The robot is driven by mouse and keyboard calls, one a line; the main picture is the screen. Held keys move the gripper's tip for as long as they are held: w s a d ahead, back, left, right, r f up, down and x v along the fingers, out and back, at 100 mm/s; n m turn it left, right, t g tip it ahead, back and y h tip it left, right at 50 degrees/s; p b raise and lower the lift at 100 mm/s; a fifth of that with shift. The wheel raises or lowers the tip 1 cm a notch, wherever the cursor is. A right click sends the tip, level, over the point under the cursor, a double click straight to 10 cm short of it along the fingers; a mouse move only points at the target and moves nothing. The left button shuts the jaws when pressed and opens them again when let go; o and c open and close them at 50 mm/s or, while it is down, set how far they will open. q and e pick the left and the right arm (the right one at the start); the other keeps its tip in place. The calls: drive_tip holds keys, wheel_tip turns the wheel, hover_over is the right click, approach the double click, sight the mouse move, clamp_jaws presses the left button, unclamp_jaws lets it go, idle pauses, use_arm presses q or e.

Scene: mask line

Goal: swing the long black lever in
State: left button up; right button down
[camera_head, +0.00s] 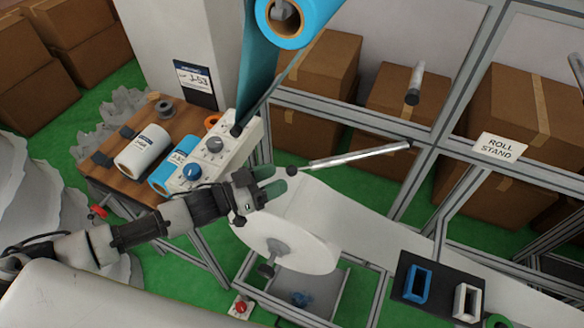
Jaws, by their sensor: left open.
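A long dark lever (268,96) slants down-left from near the blue roll to a black knob (236,131) at the white control box. A silver bar (350,157) with a dark ball end sticks out from the frame to the left. My left gripper (273,181) is open, with green-tipped fingers pointing right. It is below the dark lever's knob and just left of the silver bar's ball end, holding nothing. It hides part of the area above the white roll. My right gripper is not in view.
A large white roll (288,238) lies below my gripper. A blue roll (292,18) hangs above. Metal framing and boxes fill the right; a black tray (440,275) is lower right.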

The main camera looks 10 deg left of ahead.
sight(292, 171)
use_arm(q)
drive_tip(key=p+x, duration=0.1)
drive_tip(key=x, duration=0.4)
drive_tip(key=shift+w+d, duration=0.1)
clamp_jaws()
